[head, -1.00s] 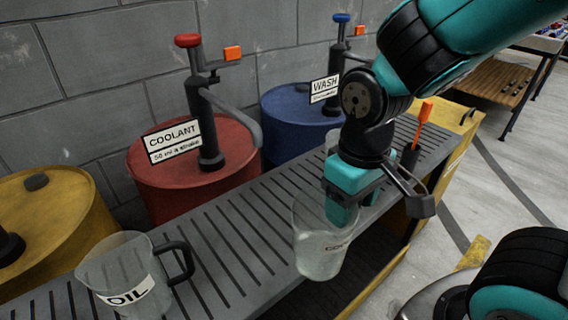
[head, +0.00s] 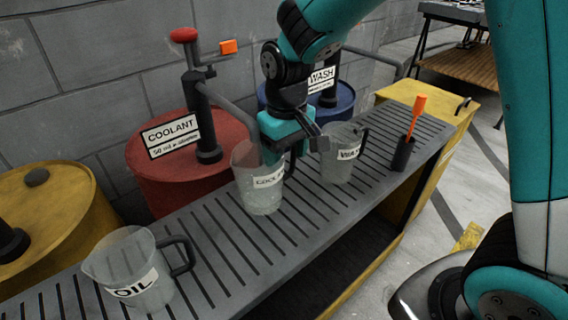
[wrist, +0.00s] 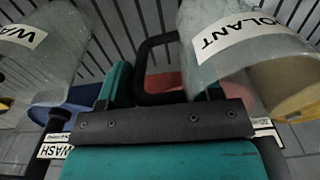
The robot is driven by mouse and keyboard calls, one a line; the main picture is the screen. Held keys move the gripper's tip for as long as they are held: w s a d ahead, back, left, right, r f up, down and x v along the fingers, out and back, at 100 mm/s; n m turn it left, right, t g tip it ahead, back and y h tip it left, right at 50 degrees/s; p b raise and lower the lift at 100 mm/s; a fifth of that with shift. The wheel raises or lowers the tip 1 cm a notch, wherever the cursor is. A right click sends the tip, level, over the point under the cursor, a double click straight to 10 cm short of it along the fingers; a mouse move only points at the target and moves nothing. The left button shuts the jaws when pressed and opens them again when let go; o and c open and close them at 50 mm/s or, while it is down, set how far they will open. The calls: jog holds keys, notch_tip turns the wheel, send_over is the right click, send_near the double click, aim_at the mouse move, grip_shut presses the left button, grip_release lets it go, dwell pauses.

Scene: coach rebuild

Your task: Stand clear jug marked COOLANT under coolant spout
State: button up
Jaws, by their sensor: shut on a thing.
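The clear jug marked COOLANT (head: 262,193) is upright over the slatted bench top (head: 230,275), in front of the red drum (head: 150,190). I cannot tell whether its base touches the slats. My gripper (head: 284,135) is shut on its black handle (wrist: 150,88), at the jug's right side. The jug also shows in the wrist view (wrist: 225,65). The coolant spout (head: 228,104) slopes from the pump on the red drum down toward the jug's mouth. Its tip is hidden around the jug rim and gripper, so exact alignment is unclear.
A jug marked OIL (head: 130,270) stands at the bench's near left. A jug marked WASH (head: 340,165) stands close right of my gripper. A dark holder (head: 402,154) with an orange-handled tool is farther right. The blue drum (head: 345,98) is behind.

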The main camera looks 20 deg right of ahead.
jog(key=shift+w+a+f, duration=0.1)
jog(key=shift+w, duration=0.25)
jog(key=shift+s+f+b, duration=0.1)
jog(key=shift+f+b, duration=0.3)
jog(key=shift+f, duration=1.25)
jog(key=o, duration=1.3)
jog(key=shift+f, duration=0.1)
notch_tip(320, 180, up, 12)
jog(key=shift+r+p, duration=0.1)
jog(key=shift+p, duration=1.1)
